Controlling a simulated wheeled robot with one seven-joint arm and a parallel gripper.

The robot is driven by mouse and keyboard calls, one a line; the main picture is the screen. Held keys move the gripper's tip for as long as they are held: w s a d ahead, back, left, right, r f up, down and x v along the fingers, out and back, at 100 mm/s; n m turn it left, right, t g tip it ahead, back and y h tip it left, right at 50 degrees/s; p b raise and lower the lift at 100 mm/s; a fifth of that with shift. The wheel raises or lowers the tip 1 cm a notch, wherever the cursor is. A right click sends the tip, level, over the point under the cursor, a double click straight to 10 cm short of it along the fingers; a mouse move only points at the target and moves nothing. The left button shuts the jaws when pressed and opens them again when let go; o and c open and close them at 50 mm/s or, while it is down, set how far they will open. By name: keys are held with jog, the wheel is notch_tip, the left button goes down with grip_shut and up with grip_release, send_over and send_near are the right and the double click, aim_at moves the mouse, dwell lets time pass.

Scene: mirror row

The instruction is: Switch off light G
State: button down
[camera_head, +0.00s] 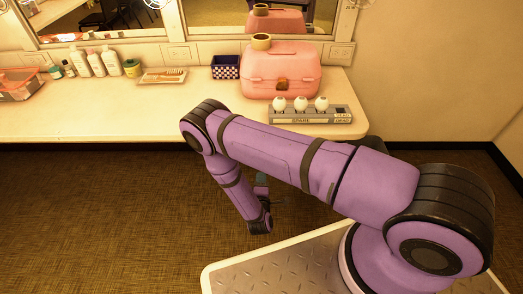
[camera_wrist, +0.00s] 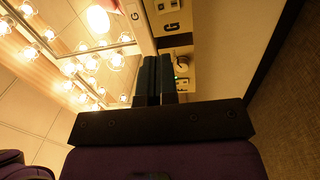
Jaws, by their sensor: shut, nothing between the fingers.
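A label G (camera_wrist: 125,38) is on the light mirror frame in the wrist view, beside a large glowing bulb (camera_wrist: 98,18). A second G label (camera_wrist: 172,28) is on the wall strip to the right, just below a pale plate (camera_wrist: 165,5) at the top edge. Whether that plate carries a switch is too small to tell. My gripper (camera_wrist: 160,82) is shut and empty; its dark fingers point toward the G labels and appear apart from them. They cover part of the strip. In the head view the gripper is mostly hidden below the arm, in front of the counter.
A label F (camera_wrist: 181,97) and a small green glow show right of my fingers. Lit bulbs (camera_wrist: 68,68) line the mirror. The counter (camera_head: 100,122) holds bottles (camera_head: 97,64), a pink case (camera_head: 281,73) and a grey rack (camera_head: 310,115) with white bulbs. Floor left of my arm is clear.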

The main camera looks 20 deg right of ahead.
jog(key=shift+s+d+f+n, duration=0.15)
jog(key=shift+s+f+n, duration=0.25)
jog(key=shift+s, duration=0.1)
jog(key=x, duration=1.4)
jog(key=shift+r, duration=0.2)
